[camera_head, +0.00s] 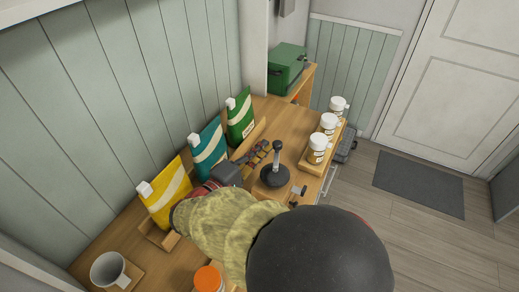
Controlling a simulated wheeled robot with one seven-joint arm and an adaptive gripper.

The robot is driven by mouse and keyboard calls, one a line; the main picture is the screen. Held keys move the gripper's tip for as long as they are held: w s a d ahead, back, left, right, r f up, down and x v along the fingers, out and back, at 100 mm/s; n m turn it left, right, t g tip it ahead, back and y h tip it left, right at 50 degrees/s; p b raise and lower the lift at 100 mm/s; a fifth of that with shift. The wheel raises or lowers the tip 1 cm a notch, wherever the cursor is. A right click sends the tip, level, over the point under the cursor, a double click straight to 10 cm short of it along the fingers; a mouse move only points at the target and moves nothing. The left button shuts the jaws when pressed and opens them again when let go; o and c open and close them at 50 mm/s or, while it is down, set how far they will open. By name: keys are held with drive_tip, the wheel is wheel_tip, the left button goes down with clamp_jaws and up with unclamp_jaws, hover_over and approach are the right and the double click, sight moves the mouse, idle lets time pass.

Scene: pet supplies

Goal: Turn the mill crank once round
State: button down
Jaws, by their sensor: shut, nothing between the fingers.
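A black round base with an upright metal post (276,160) and a dark knob on top stands on the wooden counter. A small metal crank-like handle with a dark end (298,192) sits near the counter's front edge. I cannot tell for certain which of these belongs to the mill crank. My gripper (266,149) is shut and empty, reaching from the lower left with its fingertips just left of the post's knob. I cannot tell whether they touch it. My arm hides the counter in front.
Yellow (165,195), teal (208,150) and green (240,116) pouches stand along the wall. White-lidded jars (329,124) stand at the right edge. A grey mug (108,268) and an orange-lidded jar (209,279) are in front. A green box (288,68) is behind.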

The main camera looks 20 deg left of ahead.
drive_tip(key=w+m+h, duration=0.1)
drive_tip(key=d+m+g+h, duration=0.1)
drive_tip(key=h, duration=0.1)
drive_tip(key=shift+w+f, duration=0.1)
drive_tip(key=shift+w, duration=0.25)
drive_tip(key=shift+s, duration=0.1)
